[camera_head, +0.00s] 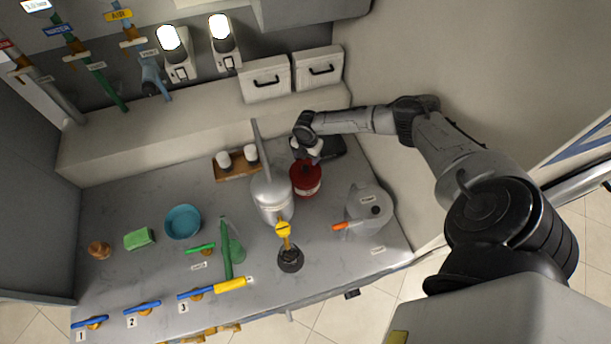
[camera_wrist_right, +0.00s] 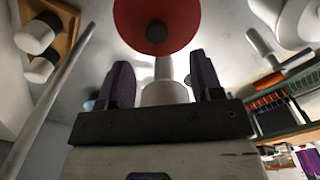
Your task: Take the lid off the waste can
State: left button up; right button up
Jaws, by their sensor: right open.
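The red waste can (camera_head: 307,182) stands on the grey counter (camera_head: 350,175), just right of a silver vessel, with a pale label on its front. Its red round lid (camera_wrist_right: 135,22), with a grey knob in the middle, fills the top of the right wrist view. My right gripper (camera_head: 306,153) is at the far side of the can, close to its top. In the right wrist view its two dark fingers (camera_wrist_right: 164,82) are spread apart, short of the lid, with the knob beyond them. I cannot tell whether they touch the can. My left gripper is out of view.
The silver vessel (camera_head: 271,195) stands close left of the can. A grey jug (camera_head: 367,210) with an orange tip stands to the right. A wooden tray (camera_head: 237,174) with two white cups is behind left. A teal bowl (camera_head: 183,222) and green sponge (camera_head: 139,238) lie farther left.

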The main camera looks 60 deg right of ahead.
aim_at(306, 167)
notch_tip(306, 167, down, 3)
jog(key=shift+r+b, duration=0.1)
jog(key=shift+b, duration=0.6)
jog(key=shift+w+f+b, duration=0.1)
jog(key=shift+f+b, duration=0.5)
jog(key=shift+f, duration=0.1)
notch_tip(306, 167, down, 4)
jog(key=b, duration=0.3)
jog(key=shift+w+a, duration=0.1)
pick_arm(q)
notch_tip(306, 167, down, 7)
pick_arm(e)
jog(key=c, duration=0.9)
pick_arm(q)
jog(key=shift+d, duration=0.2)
pick_arm(e)
jog(key=shift+c, duration=0.4)
